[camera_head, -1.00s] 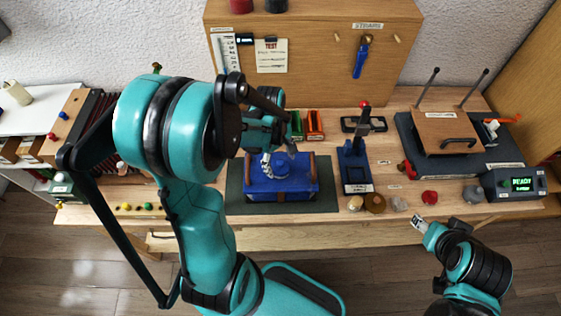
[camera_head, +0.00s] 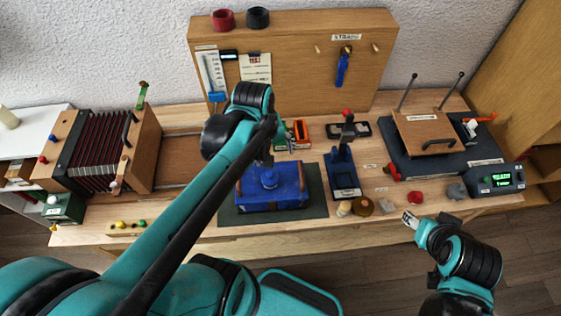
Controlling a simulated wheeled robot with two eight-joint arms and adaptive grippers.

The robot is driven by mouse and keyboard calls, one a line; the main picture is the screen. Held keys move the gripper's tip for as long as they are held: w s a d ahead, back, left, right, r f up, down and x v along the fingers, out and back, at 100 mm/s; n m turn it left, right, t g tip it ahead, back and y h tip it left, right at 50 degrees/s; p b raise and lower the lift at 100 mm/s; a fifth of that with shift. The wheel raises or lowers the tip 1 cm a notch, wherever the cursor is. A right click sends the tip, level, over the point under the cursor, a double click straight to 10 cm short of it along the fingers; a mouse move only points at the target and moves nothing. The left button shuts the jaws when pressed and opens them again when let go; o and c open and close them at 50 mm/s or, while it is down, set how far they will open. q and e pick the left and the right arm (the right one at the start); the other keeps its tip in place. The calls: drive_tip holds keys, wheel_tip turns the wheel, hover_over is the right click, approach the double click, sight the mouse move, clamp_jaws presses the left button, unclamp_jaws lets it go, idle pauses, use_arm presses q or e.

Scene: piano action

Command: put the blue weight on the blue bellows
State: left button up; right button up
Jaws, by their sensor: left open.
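The blue bellows (camera_head: 284,193) is a blue block with brown ends, lying on a dark green mat (camera_head: 232,215) at the middle of the bench. The blue weight (camera_head: 269,180), a small knobbed piece, stands upright on top of the bellows. My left gripper (camera_head: 264,159) is just behind and above the weight, apart from it and open; my own arm hides much of its fingers. My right gripper (camera_head: 409,219) is at the bench's front edge, far right of the bellows; its finger gap is too small to make out.
A blue stand (camera_head: 343,170) is close right of the bellows. Small pieces, including a red one (camera_head: 415,197), lie along the front edge. A bellows instrument (camera_head: 98,150) stands left, a press-like board (camera_head: 425,132) right. A wooden backboard (camera_head: 290,70) rises behind.

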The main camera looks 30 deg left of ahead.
use_arm(q)
drive_tip(key=s+d+r+m+t, duration=0.2)
drive_tip(key=s+d+m+t, duration=0.1)
drive_tip(key=m, duration=0.6)
drive_tip(key=shift+s+d+t, duration=0.25)
drive_tip(key=shift+d+t, duration=0.55)
wheel_tip(320, 180, down, 10)
drive_tip(key=b, duration=0.9)
drive_tip(key=shift+r, duration=0.25)
